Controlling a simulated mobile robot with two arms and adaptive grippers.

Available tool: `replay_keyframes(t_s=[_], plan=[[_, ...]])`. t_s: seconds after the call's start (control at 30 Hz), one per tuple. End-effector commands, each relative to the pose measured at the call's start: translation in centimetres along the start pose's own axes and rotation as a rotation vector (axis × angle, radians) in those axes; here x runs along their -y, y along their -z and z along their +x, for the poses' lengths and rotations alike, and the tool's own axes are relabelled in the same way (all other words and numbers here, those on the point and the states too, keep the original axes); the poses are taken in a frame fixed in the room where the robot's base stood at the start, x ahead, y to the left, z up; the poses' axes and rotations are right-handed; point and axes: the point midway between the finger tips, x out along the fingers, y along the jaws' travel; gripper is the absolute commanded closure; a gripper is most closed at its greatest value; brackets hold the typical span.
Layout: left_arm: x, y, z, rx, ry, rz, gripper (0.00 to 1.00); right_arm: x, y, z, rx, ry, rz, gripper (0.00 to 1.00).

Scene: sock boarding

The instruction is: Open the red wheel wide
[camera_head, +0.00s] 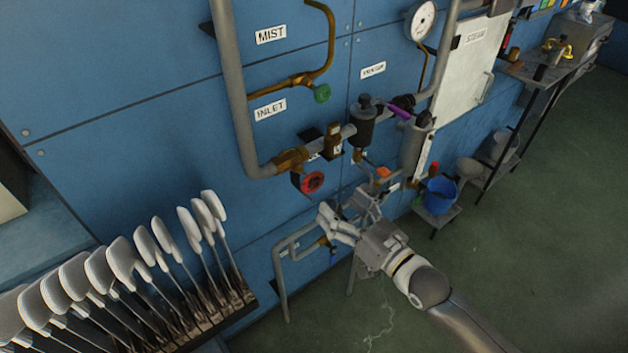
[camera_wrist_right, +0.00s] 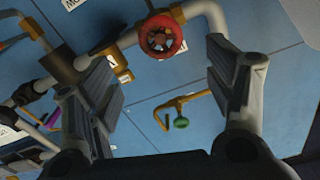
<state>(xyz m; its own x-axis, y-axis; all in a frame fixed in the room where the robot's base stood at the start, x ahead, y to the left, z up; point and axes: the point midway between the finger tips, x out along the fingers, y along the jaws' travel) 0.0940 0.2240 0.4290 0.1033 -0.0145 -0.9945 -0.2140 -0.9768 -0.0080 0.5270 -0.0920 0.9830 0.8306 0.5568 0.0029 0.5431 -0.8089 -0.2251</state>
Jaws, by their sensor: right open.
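The red wheel (camera_head: 311,182) is a small round handwheel on a brass valve (camera_head: 291,160) at the lower end of the grey pipe, on the blue wall. In the right wrist view the red wheel (camera_wrist_right: 162,36) shows near the top, between the lines of the two fingers and beyond them. My right gripper (camera_head: 347,207) is open and empty, below and to the right of the wheel, apart from it. The wrist view also shows its spread fingers (camera_wrist_right: 165,85) with nothing between them. My left gripper is not in view.
A green wheel (camera_head: 322,93) sits on the brass mist pipe above. A dark filter body (camera_head: 362,125) and a purple-handled valve (camera_head: 399,112) are right of the red wheel. A rack of white boards (camera_head: 120,262) stands at lower left. A blue bucket (camera_head: 440,196) is at right.

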Motion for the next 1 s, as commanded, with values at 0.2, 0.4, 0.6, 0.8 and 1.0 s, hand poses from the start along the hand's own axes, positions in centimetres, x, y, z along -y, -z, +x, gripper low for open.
replay_keyframes(t_s=[0.2,0.4,0.6,0.8,1.0], plan=[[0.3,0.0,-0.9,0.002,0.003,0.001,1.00,0.0,0.3,3.7,-0.003,-0.001,0.000,0.25],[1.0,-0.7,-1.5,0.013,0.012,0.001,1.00,0.0,0.2,7.3,-0.001,-0.001,-0.001,0.25],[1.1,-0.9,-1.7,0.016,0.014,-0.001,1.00,-0.1,0.1,9.5,0.000,-0.002,-0.001,0.25],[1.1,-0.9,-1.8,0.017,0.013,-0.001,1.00,-0.1,-0.1,10.1,0.001,-0.002,-0.001,0.25],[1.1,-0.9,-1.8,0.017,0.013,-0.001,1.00,-0.1,-0.1,10.1,0.001,-0.002,-0.001,0.25]])
